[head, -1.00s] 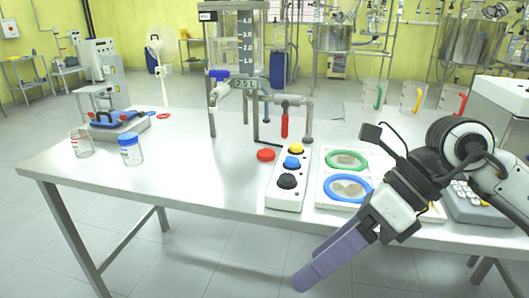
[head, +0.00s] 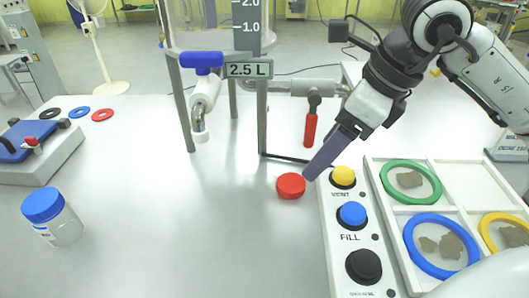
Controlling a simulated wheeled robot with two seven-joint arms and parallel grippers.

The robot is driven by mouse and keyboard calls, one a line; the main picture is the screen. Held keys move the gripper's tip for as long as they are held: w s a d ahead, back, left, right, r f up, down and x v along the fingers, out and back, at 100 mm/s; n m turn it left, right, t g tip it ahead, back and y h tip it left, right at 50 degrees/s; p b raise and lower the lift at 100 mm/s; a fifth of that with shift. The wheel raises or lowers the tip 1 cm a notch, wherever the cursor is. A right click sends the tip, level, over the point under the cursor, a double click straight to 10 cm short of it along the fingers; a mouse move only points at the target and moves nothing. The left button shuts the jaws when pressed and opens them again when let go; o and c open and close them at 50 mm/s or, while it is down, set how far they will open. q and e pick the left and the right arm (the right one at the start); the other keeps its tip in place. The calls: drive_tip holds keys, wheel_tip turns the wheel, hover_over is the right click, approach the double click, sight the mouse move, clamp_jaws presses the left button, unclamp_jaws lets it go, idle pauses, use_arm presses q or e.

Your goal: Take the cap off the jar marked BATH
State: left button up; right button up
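A clear jar (head: 64,229) with a blue cap (head: 42,204) stands at the left of the table. Its label is partly turned away and too small to read, so I cannot tell if it says BATH. A red round cap-like disc (head: 290,186) lies on the table beside the button panel. My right gripper (head: 309,175) points down with its purple fingertips at the disc's right edge. I cannot tell whether they touch it. The fingers overlap in this view, so their opening is hidden. My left gripper is not in view.
A button panel (head: 335,238) and a compartment tray (head: 389,212) with coloured rings stand right. A vessel stand with a blue-handled tap (head: 202,62) and a red-handled valve (head: 311,122) is behind. A blue-topped device (head: 30,140) sits far left. The table between jar and disc is clear.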

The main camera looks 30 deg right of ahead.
sight(293, 182)
drive_tip(key=x, duration=0.3)
drive_tip(key=shift+a+f, duration=0.1)
drive_tip(key=shift+f, duration=0.1)
drive_tip(key=shift+w+a+f, duration=0.15)
drive_tip(key=shift+f, duration=0.45)
drive_tip(key=x, duration=0.4)
drive_tip(key=shift+w+a, duration=0.35)
drive_tip(key=shift+w, duration=0.05)
drive_tip(key=shift+w+f, duration=0.15)
drive_tip(key=shift+f, duration=0.15)
drive_tip(key=shift+a+f, duration=0.1)
drive_tip(key=c, duration=1)
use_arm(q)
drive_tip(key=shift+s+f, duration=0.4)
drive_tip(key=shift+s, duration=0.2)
use_arm(e)
drive_tip(key=shift+c, duration=0.5)
